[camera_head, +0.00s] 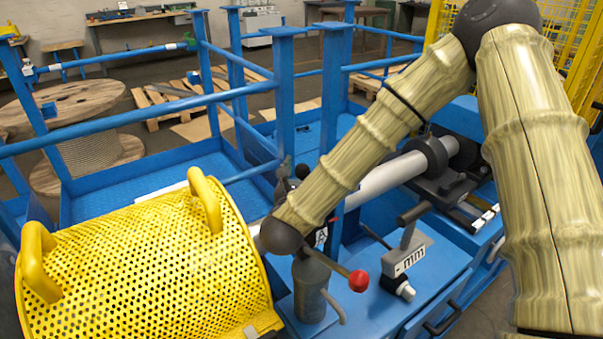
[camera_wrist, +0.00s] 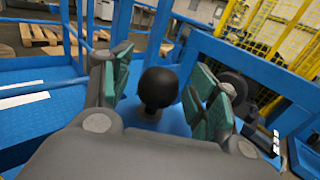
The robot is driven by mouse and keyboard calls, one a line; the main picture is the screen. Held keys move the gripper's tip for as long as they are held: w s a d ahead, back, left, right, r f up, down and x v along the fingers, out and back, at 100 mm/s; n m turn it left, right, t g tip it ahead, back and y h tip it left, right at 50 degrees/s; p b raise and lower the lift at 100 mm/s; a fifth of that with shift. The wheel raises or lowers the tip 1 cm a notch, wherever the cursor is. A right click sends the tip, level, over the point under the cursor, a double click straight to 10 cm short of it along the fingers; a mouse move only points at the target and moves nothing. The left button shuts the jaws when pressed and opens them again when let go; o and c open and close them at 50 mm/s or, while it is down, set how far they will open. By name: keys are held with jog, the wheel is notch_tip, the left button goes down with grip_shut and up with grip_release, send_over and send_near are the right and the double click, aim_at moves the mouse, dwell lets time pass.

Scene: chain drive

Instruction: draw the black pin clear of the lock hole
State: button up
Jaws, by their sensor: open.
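In the wrist view, a black round knob on a short, narrower black neck, which looks like the head of the black pin (camera_wrist: 158,88), stands between the fingers of my gripper (camera_wrist: 162,84). The gripper is open. Its teal pads lie to the left and right of the knob, with a visible gap on each side. The lock hole does not show. In the head view, my arm's end hides most of this spot; small dark parts (camera_head: 285,186) show just above it, and I cannot tell them apart surely.
A yellow perforated guard (camera_head: 150,265) with two handles is close to the left of my arm's end. A lever with a red knob (camera_head: 358,281) and an "mm" block (camera_head: 410,262) are at the right. Blue posts (camera_head: 284,85) and rails stand behind.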

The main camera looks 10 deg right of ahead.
jog(key=c, duration=1.2)
notch_tip(320, 180, up, 13)
jog(key=p, duration=0.3)
dwell(2.1)
dwell(0.3)
